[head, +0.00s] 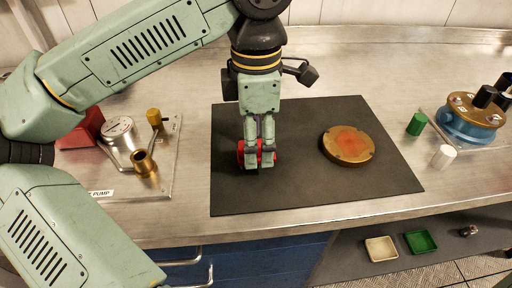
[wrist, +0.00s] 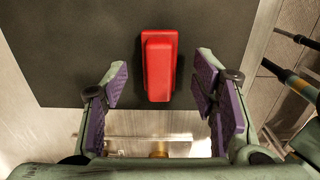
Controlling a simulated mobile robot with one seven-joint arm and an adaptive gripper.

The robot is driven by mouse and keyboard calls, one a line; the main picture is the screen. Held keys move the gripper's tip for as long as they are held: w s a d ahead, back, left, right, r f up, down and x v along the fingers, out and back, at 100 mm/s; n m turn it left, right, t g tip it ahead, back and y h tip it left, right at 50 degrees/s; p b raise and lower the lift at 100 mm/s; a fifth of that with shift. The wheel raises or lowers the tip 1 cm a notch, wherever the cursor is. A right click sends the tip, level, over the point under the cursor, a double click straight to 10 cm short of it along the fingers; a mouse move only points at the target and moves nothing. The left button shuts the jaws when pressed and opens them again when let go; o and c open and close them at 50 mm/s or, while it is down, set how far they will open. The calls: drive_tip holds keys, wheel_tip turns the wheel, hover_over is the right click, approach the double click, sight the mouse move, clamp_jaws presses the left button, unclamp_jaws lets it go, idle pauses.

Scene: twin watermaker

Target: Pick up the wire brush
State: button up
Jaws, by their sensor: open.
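A red, narrow block-shaped thing, taken as the wire brush (wrist: 160,66), lies on the dark mat (wrist: 70,50) in the wrist view. No bristles show. In the head view only red parts of the brush (head: 241,148) show around my fingers. My gripper (head: 259,166) points down over it, open, with nothing held. In the wrist view, the purple-padded fingers stand left and right of the brush's near part, with a gap on both sides. I cannot tell how far above the mat the fingertips are.
A round brass disc with a reddish patch (head: 348,145) lies right on the mat. A pump on a plate (head: 125,140) stands left. A blue and brass housing (head: 468,118), a green cylinder (head: 417,124) and a white one (head: 442,157) stand right. Trays (head: 381,249) sit lower in front.

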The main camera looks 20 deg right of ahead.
wheel_tip(320, 180, down, 2)
drive_tip(key=shift+f, duration=0.1)
clamp_jaws()
idle(0.7)
